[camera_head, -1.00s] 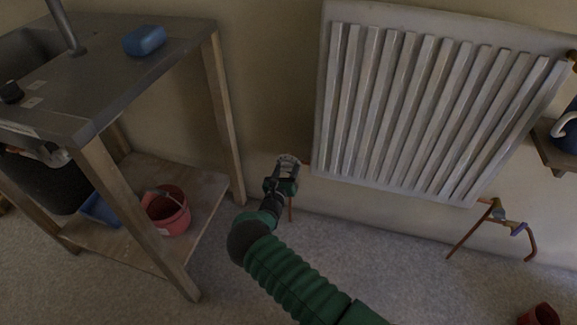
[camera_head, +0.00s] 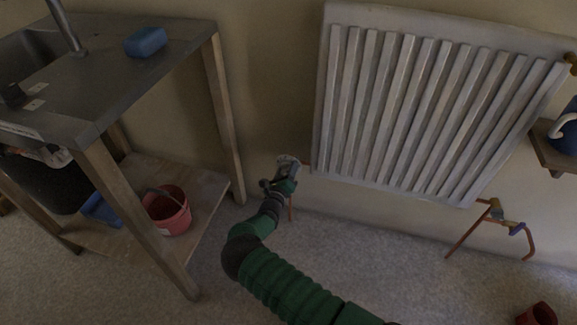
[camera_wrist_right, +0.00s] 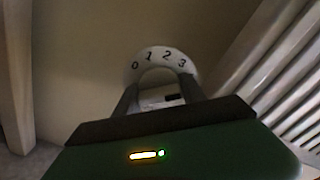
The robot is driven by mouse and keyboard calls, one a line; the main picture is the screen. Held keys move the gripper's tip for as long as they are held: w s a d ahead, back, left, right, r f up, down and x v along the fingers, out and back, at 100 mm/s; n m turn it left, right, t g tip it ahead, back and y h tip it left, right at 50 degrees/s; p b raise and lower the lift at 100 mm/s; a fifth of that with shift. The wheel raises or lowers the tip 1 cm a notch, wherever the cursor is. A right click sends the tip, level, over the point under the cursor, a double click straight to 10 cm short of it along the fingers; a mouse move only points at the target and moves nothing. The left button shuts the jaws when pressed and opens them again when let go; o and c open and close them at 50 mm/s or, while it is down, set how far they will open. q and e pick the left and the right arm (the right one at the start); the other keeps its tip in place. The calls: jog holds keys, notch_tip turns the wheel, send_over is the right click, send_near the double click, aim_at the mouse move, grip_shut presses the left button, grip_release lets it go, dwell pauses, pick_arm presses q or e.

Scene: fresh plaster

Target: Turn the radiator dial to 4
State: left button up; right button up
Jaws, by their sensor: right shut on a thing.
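The radiator dial (camera_head: 288,160) is a pale round knob at the lower left corner of the white radiator (camera_head: 415,110). In the right wrist view its white scale (camera_wrist_right: 150,57) shows 0, 1, 2 and 3 in an arc; any higher numbers are out of sight. My right gripper (camera_wrist_right: 160,97) is shut on the dial, one finger on each side. A small dark mark shows on the knob between the fingers, on the right; I cannot tell for sure which number it faces. In the head view my right gripper (camera_head: 279,176) partly hides the dial. My left gripper is not in view.
A sink bench (camera_head: 110,80) with a blue sponge (camera_head: 146,41) stands at left. A red bucket (camera_head: 168,211) is on its lower shelf. Copper pipes and a valve (camera_head: 495,212) are below the radiator's right end. The floor between is clear.

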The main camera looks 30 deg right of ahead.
jog(key=shift+a+n, duration=0.1)
jog(key=shift+n, duration=0.4)
jog(key=o, duration=1.3)
jog(key=shift+w+f, duration=0.1)
